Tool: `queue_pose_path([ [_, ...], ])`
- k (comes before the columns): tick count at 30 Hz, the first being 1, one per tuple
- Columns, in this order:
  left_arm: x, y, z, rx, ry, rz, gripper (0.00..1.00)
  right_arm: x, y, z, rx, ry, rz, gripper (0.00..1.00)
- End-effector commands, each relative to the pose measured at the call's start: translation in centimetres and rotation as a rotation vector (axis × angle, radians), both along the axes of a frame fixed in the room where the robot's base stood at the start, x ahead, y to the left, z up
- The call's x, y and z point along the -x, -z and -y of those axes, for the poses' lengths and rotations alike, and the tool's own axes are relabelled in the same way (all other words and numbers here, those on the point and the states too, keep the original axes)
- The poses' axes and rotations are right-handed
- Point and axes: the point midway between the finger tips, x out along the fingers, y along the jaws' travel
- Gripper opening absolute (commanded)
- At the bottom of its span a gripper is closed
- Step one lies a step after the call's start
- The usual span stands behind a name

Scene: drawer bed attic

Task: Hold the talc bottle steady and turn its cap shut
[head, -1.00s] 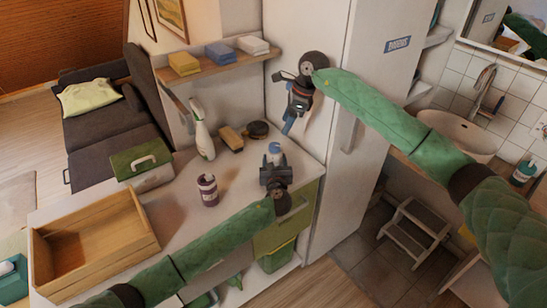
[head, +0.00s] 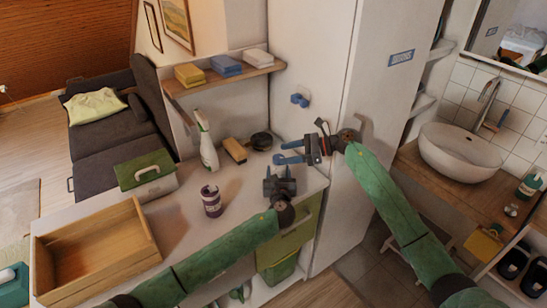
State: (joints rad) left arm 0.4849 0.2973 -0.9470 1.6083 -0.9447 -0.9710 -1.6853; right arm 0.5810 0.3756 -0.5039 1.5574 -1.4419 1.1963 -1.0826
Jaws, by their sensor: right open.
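My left gripper (head: 280,184) is over the right end of the white counter, pointing away from me. I cannot make out whether its fingers are shut. My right gripper (head: 288,152) is open, with its blue fingers pointing left, just above and beyond the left gripper. I cannot clearly make out the talc bottle or its cap. The spot just beyond the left gripper is covered by the two grippers.
A shelf (head: 224,78) hangs above. A tall white cabinet (head: 330,75) stands behind the grippers.

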Motion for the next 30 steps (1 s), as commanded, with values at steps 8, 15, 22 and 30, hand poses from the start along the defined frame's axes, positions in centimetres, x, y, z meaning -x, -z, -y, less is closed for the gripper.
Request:
queue_pose_path([
  [8, 0.0, 0.0, 0.0, 0.0, 0.0, 0.0, 0.25, 0.1, 2.8, 4.0, -0.203, 0.139, 0.019, 0.59],
  [15, 0.0, 0.0, 0.0, 0.0, 0.0, 0.0, 0.25, 0.1, 4.1, 6.2, -0.276, 0.211, 0.033, 0.59],
  [22, 0.0, 0.0, 0.0, 0.0, 0.0, 0.0, 0.25, -0.4, 4.2, 5.0, -0.286, 0.22, 0.035, 0.59],
  [30, 0.0, 0.0, 0.0, 0.0, 0.0, 0.0, 0.25, -1.5, 4.1, 0.5, -0.286, 0.218, 0.034, 0.59],
])
